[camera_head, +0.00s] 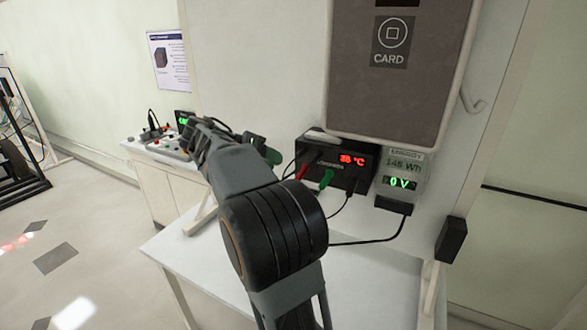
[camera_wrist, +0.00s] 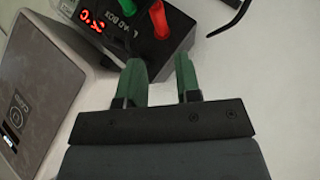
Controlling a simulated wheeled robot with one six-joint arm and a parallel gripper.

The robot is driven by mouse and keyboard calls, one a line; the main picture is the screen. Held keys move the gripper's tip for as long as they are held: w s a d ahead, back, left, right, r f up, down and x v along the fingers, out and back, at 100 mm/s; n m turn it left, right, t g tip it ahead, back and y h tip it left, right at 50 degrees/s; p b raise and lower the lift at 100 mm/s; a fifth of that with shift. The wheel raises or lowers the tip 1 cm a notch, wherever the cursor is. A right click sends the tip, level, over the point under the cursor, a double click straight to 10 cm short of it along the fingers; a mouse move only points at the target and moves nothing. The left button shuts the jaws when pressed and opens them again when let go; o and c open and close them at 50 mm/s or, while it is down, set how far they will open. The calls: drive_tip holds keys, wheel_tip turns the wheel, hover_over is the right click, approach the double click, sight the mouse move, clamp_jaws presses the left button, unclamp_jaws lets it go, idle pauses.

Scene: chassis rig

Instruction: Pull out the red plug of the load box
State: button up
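The load box (camera_head: 365,177) is a black box with a red 35 °C display, standing against the wall panel at the back of the white table. Its red plug (camera_head: 302,171) sits in the front face, left of a green plug (camera_head: 326,179). In the wrist view the box (camera_wrist: 112,38) appears turned over at the top, with the red plug (camera_wrist: 159,22) right of the green one. My gripper (camera_wrist: 161,75) has green fingers, parted and empty. The red plug lies just beyond the fingertips, apart from them. In the head view my arm hides most of the gripper.
A grey meter (camera_head: 405,165) reading 146 Wh and 0 V stands right of the box, with a black cable below. A brown CARD panel (camera_head: 400,100) hangs above. The front of the white table (camera_head: 365,285) is clear. Another bench with devices stands left.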

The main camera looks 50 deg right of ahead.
drive_tip(key=p+x, duration=0.1)
drive_tip(key=x, duration=0.7)
drive_tip(key=shift+s+d+f, duration=0.2)
drive_tip(key=shift+d+f, duration=0.05)
drive_tip(key=shift+d, duration=0.05)
drive_tip(key=shift+c, duration=0.5)
clamp_jaws()
drive_tip(key=shift+a, duration=0.1)
drive_tip(key=shift+s+a+f+b, duration=0.1)
drive_tip(key=shift+s+a+b, duration=0.1)
drive_tip(key=shift+a+b, duration=0.45)
drive_tip(key=shift+s+a+f+b, duration=0.15)
drive_tip(key=shift+s+a+b, duration=0.15)
drive_tip(key=shift+a, duration=0.55)
drive_tip(key=shift+s+a+f+b, duration=0.1)
drive_tip(key=shift+s+a+b, duration=0.05)
drive_tip(key=shift+a+b, duration=0.5)
drive_tip(key=shift+a, duration=0.2)
drive_tip(key=shift+s+a+f+b, duration=0.1)
drive_tip(key=shift+s+a+b, duration=0.2)
drive_tip(key=shift+a, duration=0.45)
drive_tip(key=shift+s+a+f+b, duration=0.15)
drive_tip(key=shift+a+b, duration=0.3)
drive_tip(key=shift+a, duration=0.35)
drive_tip(key=shift+s+a+f+b, duration=0.1)
drive_tip(key=shift+s+a+b, duration=0.2)
drive_tip(key=shift+a, duration=0.45)
